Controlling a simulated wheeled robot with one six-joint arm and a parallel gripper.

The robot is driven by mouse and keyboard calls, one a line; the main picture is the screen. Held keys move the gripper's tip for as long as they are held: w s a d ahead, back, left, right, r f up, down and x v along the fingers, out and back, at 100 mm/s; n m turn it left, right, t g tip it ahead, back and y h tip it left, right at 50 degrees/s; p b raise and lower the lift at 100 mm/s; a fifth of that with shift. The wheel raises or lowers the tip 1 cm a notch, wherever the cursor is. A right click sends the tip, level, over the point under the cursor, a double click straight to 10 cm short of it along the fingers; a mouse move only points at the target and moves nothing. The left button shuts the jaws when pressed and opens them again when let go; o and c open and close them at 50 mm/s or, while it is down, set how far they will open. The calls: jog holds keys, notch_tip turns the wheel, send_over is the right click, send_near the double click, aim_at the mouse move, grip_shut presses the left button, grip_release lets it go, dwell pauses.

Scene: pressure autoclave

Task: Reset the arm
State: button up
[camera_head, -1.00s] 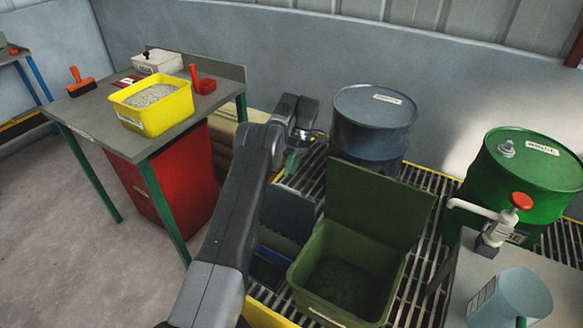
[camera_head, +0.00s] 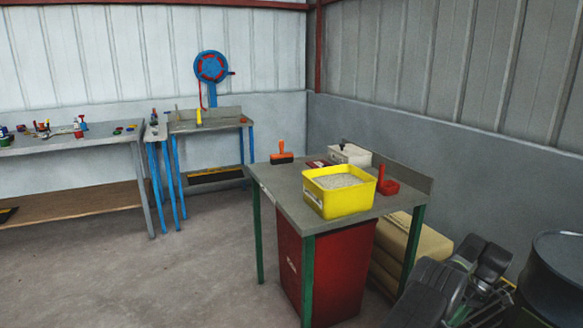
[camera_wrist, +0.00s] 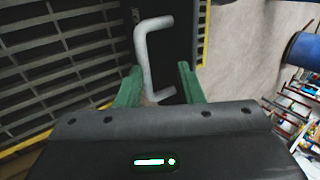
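My gripper (camera_wrist: 160,85) shows in the wrist view with its two green fingers spread wide apart. Nothing is clamped between them. A grey bent rod, shaped like a handle (camera_wrist: 145,60), lies in line with the gap between the fingers. It seems to be beyond the fingertips, but its exact distance cannot be told. In the head view part of my dark arm shows at the lower right, beside the red cabinet and a dark drum (camera_head: 555,275).
A green-legged table (camera_head: 275,200) stands left of my arm, bearing a yellow tub (camera_head: 315,197) of grey grains, an orange-handled tool (camera_head: 281,155) and a white box (camera_head: 350,155). The red cabinet (camera_head: 325,280) is under it. Dark floor grating (camera_wrist: 60,50) shows in the wrist view. The floor at left is clear.

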notch_tip(320, 180, down, 4)
jog(key=shift+r+b, duration=0.1)
jog(key=shift+b, duration=0.6)
notch_tip(320, 180, up, 10)
jog(key=p, duration=0.8)
jog(key=f+b, duration=0.2)
jog(key=f, duration=0.1)
jog(key=f+b, duration=0.5)
jog(key=f, duration=0.1)
jog(key=shift+s+a+f+b, duration=0.1)
jog(key=shift+a+f+b, duration=0.15)
jog(key=shift+a+b, duration=0.1)
jog(key=shift+a+h, duration=0.15)
jog(key=shift+h, duration=0.15)
jog(key=shift+s, duration=0.1)
